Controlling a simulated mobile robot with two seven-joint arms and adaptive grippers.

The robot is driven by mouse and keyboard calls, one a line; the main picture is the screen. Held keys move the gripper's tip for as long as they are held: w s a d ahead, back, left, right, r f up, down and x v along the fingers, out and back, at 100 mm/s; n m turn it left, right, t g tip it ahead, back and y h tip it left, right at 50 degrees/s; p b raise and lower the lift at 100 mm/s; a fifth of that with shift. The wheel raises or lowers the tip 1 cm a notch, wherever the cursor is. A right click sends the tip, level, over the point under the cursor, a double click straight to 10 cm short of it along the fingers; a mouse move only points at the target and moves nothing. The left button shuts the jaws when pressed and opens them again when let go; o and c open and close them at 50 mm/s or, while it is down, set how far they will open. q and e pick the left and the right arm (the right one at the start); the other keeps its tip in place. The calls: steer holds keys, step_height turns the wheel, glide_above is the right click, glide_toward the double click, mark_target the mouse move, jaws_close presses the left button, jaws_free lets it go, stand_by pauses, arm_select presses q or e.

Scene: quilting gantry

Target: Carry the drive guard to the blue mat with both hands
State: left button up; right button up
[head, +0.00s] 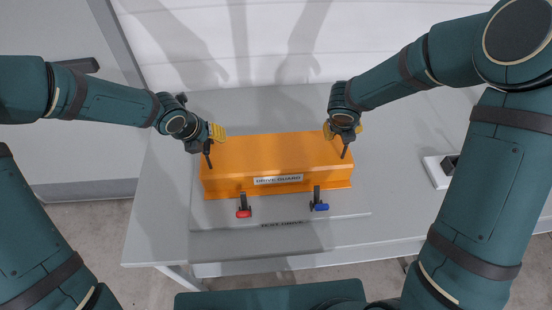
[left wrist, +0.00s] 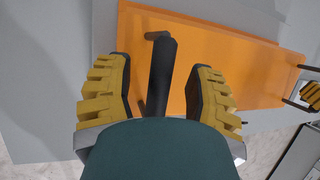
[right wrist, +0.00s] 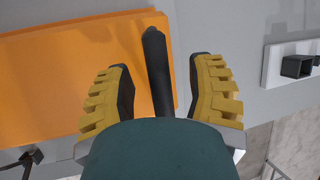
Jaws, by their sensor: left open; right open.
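The drive guard (head: 265,150), a long orange cover labelled "DRIVE GUARD", sits on a grey plate marked "TEST DRIVE" (head: 340,214). My left gripper (head: 211,142) is open at the guard's left end. In the left wrist view a dark handle (left wrist: 160,72) stands between its spread fingers, over the orange top (left wrist: 225,60). My right gripper (head: 343,140) is open at the right end. In the right wrist view a dark handle (right wrist: 156,65) lies between its fingers, beside the orange top (right wrist: 70,75). I cannot tell whether any finger touches. No blue mat shows.
A red-tipped clamp (head: 243,207) and a blue-tipped clamp (head: 318,203) stand along the guard's front edge. The grey table (head: 155,220) is clear at the left. A white panel with a dark socket (head: 440,172) lies at the right.

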arm_select(q)
steer(key=shift+c, duration=0.3)
arm_select(e)
steer(key=shift+f, duration=0.1)
steer(key=shift+c, duration=0.3)
arm_select(q)
jaws_close()
arm_select(e)
jaws_close()
arm_select(q)
steer(key=shift+r, duration=0.15)
arm_select(e)
steer(key=shift+r, duration=0.2)
